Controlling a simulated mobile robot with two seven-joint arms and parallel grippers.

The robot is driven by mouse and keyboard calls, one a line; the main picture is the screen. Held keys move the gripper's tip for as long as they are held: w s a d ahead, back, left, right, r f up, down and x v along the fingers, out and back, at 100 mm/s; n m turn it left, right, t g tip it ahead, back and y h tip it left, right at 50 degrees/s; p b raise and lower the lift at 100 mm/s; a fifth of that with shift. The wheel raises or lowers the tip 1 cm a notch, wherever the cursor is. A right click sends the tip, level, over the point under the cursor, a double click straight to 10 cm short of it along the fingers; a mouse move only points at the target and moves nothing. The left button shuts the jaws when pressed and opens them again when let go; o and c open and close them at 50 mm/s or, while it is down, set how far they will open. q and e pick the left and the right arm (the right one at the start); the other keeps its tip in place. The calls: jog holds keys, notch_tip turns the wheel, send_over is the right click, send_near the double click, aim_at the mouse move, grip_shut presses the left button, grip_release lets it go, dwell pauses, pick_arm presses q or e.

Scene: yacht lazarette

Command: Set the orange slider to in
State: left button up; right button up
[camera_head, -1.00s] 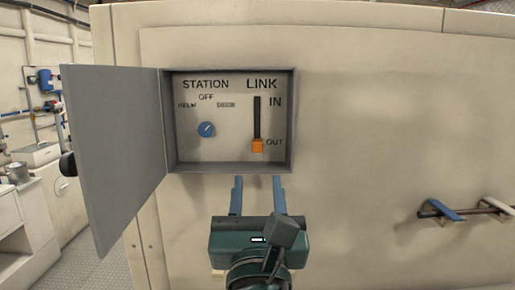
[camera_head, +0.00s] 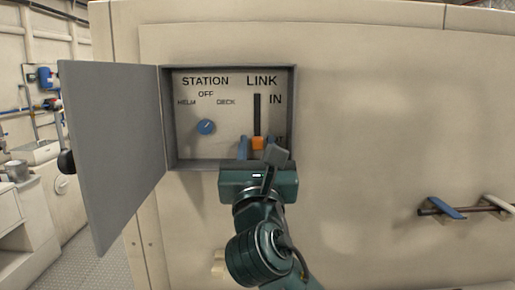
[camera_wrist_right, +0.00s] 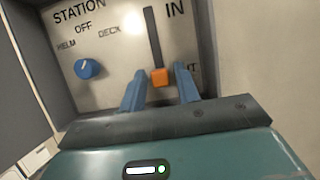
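The orange slider (camera_head: 258,143) sits at the bottom of its dark vertical slot (camera_head: 257,114) in the open grey box, beside the partly covered OUT label. The IN label (camera_head: 275,99) is near the slot's top. In the right wrist view the slider (camera_wrist_right: 160,77) shows between the blue fingertips of my right gripper (camera_wrist_right: 158,82). Those fingers are apart, one on each side of the slider, with gaps visible. In the head view my right gripper (camera_head: 257,150) is at the box's lower edge, partly hiding that area. My left gripper is not in view.
A blue STATION knob (camera_head: 206,127) is left of the slot. The box's grey door (camera_head: 112,155) stands open to the left. Blue and white levers (camera_head: 441,208) are on the wall at lower right. The wall between is clear.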

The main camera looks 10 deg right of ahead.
aim_at(257, 93)
grip_shut()
notch_tip(257, 93, up, 2)
jog(key=p, duration=0.2)
jog(key=shift+r+p, duration=0.15)
jog(key=shift+p, duration=0.2)
notch_tip(257, 93, up, 5)
jog(key=p, duration=0.4)
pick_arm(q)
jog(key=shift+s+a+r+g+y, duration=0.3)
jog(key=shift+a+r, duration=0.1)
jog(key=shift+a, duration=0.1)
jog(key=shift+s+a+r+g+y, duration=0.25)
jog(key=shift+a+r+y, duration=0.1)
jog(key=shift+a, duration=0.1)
pick_arm(e)
jog(key=shift+r, duration=0.15)
jog(key=shift+c, duration=1.1)
grip_release()
jog(key=shift+s+r, duration=0.1)
jog(key=o, duration=0.4)
jog(key=shift+o, duration=0.2)
jog(key=shift+f, duration=0.2)
